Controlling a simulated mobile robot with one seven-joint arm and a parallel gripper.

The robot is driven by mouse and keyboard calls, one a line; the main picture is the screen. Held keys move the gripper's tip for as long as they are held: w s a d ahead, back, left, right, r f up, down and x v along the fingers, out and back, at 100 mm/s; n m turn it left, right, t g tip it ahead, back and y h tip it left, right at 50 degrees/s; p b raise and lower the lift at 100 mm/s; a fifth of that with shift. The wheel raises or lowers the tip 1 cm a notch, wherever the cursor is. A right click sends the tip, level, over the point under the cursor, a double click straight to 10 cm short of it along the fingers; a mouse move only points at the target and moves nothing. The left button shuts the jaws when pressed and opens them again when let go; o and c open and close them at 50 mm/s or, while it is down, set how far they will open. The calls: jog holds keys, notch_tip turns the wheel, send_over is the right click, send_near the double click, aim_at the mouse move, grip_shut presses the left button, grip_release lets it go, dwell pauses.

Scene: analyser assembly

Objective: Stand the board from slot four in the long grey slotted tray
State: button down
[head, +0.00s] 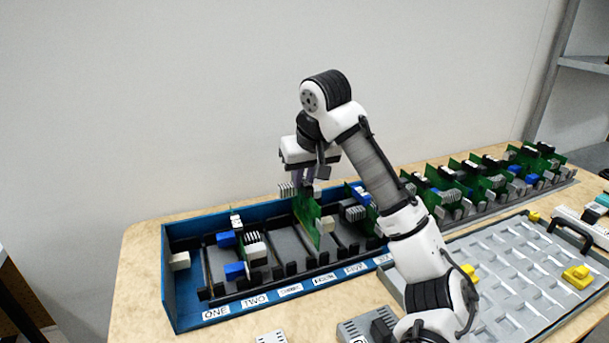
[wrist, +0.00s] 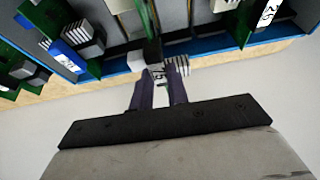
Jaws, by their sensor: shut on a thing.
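The blue rack (head: 169,290) with numbered slots stands on the left of the table in the head view. My gripper (head: 306,184) is above it, shut on the top edge of a green board (head: 307,222). This board is upright, over the rack in line with the FOUR label. I cannot tell whether its lower edge is still seated in the slot. In the wrist view my gripper (wrist: 157,76) closes on the board's edge, beside grey fins. The long grey slotted tray (head: 500,212) lies at the back right, with several green boards standing in it.
Other boards (head: 240,255) stand in the rack on both sides of the held one. A grey tray of shallow cells (head: 490,290) with yellow pieces and a dark handle lies at the front right. My arm hides the rack's right end. A wall is behind the table.

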aim_at(303, 193)
jog(key=shift+f+b, duration=0.85)
jog(key=shift+f, duration=1.15)
dwell(0.6)
jog(key=shift+s+a+f+b, duration=0.1)
jog(key=shift+s+f+b, duration=0.2)
jog(key=shift+f+b, duration=0.2)
dwell(0.6)
jog(key=c, duration=1.2)
grip_release()
jog(key=shift+f, duration=0.1)
jog(key=shift+o, duration=0.2)
jog(key=shift+w+r+p, duration=0.3)
jog(key=shift+r+p, duration=0.25)
jog(key=shift+p, duration=0.8)
jog(key=shift+r+p, duration=1.5)
jog(key=shift+p, duration=0.3)
